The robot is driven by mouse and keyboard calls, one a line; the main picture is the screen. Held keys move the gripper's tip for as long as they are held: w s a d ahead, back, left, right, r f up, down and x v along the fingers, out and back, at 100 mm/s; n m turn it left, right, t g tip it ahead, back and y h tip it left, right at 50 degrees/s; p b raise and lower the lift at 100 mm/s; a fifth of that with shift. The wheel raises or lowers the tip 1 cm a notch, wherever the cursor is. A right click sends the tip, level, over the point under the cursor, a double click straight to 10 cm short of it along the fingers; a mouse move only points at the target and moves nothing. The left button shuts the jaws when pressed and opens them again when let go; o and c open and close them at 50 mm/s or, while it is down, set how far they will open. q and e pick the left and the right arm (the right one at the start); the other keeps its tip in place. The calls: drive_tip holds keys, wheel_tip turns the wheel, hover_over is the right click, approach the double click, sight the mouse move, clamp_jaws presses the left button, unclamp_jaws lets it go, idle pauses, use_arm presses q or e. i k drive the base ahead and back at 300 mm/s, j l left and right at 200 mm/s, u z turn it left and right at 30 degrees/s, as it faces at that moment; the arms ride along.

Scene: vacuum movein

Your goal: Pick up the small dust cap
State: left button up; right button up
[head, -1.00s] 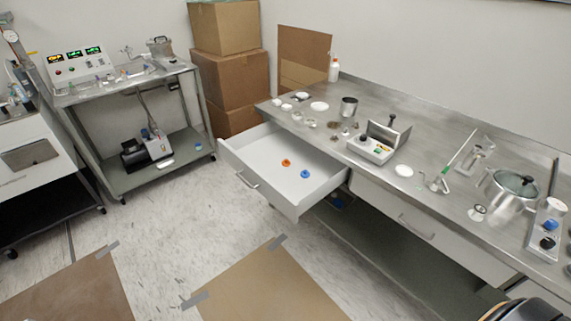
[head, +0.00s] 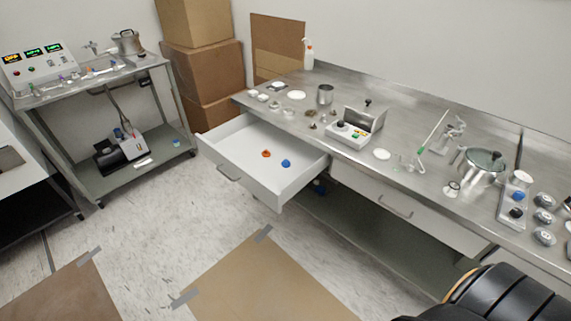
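An open white drawer (head: 222,160) sticks out from the steel bench. A small orange piece (head: 266,154) and a small blue piece (head: 286,163) lie apart on its floor. Either could be a dust cap, but they are too small to tell. Another small blue piece (head: 176,142) sits on the lower shelf of the cart at the left. Neither of my grippers shows. A black rounded part of my own body fills the bottom right corner.
The steel bench (head: 400,118) carries a control box (head: 350,131), a lidded pot (head: 483,168), a metal cup (head: 325,95) and small dishes. A steel cart (head: 118,176) stands left and cardboard boxes (head: 205,60) behind. The floor before the drawer is clear, with taped cardboard (head: 255,280).

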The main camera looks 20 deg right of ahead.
sight(286, 163)
drive_tip(key=z, duration=2)
drive_tip(key=j+z, duration=0.3)
drive_tip(key=j, duration=0.95)
